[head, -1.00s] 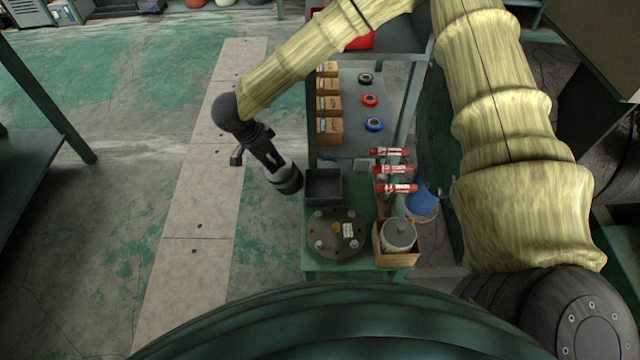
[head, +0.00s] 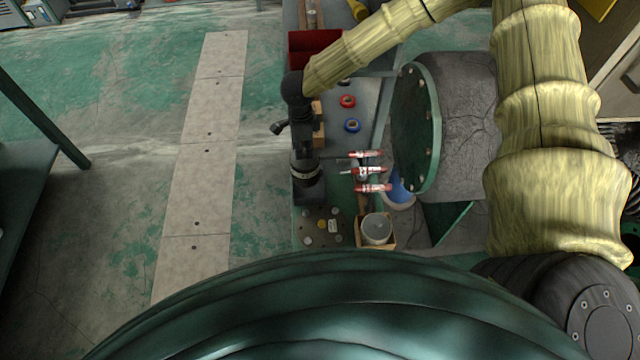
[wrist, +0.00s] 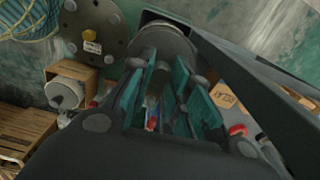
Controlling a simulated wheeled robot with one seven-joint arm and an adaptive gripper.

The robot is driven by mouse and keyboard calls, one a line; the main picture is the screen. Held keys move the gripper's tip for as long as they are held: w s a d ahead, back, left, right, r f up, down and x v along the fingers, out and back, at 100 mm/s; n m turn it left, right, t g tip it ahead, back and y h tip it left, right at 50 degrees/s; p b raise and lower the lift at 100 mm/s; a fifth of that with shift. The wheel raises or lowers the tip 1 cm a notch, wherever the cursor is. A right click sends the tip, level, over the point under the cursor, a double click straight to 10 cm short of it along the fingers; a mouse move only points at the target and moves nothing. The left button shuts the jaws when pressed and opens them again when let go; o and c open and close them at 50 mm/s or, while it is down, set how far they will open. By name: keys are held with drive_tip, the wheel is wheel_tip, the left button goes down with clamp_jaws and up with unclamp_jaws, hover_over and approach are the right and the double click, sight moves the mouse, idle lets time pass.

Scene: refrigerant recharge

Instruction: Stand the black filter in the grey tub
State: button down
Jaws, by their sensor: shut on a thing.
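My gripper (wrist: 166,85) is shut on the black filter (wrist: 162,42), a dark cylinder at its fingertips in the wrist view. In the head view my gripper (head: 305,165) hangs over the back part of the grey tub (head: 309,194), a dark square open box on the bench. The tub's inside is mostly hidden by the gripper. Part of its dark rim (wrist: 155,15) shows beyond the filter in the wrist view. I cannot tell whether the filter touches the tub.
A round flanged plate (head: 321,226) lies in front of the tub. A wooden box with a grey canister (head: 377,228) stands to its right. Red-and-white cylinders (head: 370,171) are at the right. Cartons (head: 318,125) and tape rolls (head: 347,101) lie farther back.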

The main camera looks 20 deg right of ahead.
drive_tip(key=shift+d+r, duration=0.25)
drive_tip(key=shift+d, duration=0.15)
drive_tip(key=shift+d+f, duration=0.1)
wheel_tip(320, 180, down, 6)
drive_tip(key=b, duration=0.6)
drive_tip(key=shift+f, duration=0.25)
wheel_tip(320, 180, down, 3)
drive_tip(key=b, duration=0.4)
drive_tip(key=shift+f, duration=0.2)
drive_tip(key=c, duration=1.3)
unclamp_jaws()
